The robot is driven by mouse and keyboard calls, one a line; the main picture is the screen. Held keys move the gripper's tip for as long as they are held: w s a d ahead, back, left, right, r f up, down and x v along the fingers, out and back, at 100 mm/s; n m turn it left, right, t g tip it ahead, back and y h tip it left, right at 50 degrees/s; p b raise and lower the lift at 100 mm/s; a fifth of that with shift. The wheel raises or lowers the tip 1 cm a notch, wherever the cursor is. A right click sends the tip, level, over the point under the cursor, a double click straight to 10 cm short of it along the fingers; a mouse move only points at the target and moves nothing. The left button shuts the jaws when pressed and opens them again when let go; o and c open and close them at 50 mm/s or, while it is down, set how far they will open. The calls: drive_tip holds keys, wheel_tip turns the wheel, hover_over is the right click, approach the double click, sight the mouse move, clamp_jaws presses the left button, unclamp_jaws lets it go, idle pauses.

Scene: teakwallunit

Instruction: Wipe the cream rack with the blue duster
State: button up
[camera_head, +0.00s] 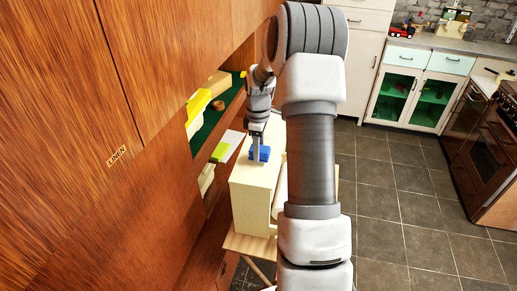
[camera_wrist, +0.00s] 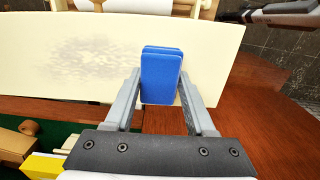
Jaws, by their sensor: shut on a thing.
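The cream rack (camera_head: 259,187) stands on a small wooden table beside the teak wall unit. In the wrist view its pale top panel (camera_wrist: 40,45) carries a grey smudged patch (camera_wrist: 95,60) left of the duster. The blue duster (camera_wrist: 161,75) is a small block between my gripper's fingers, over the rack's top near its edge. It also shows in the head view (camera_head: 260,153). My gripper (camera_wrist: 160,95) is shut on the duster. Whether the duster's underside touches the panel cannot be told.
The teak wall unit (camera_head: 90,120) rises close on the left, with an open green-lined shelf (camera_head: 212,125) holding yellow and pale items. A white roll (camera_wrist: 140,5) sits beside the rack's top panel. Open tiled floor (camera_head: 410,205) lies to the right.

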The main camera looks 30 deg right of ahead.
sight(268, 130)
drive_tip(key=shift+f+b, duration=0.45)
drive_tip(key=shift+f, duration=0.35)
drive_tip(key=shift+w+d+r+p, duration=0.15)
drive_tip(key=shift+w+d+p, duration=0.45)
drive_tip(key=shift+w+d, duration=0.55)
drive_tip(key=shift+w+d+f+p, duration=0.2)
drive_tip(key=shift+w+d+p, duration=0.65)
drive_tip(key=shift+w+d, duration=1.5)
drive_tip(key=shift+w+d+r+p, duration=0.1)
drive_tip(key=shift+w+d+p, duration=0.65)
drive_tip(key=shift+w+d, duration=0.75)
drive_tip(key=shift+w+d+p, duration=0.3)
drive_tip(key=shift+w+d, duration=0.55)
drive_tip(key=shift+d, duration=0.1)
drive_tip(key=shift+s+a, duration=0.1)
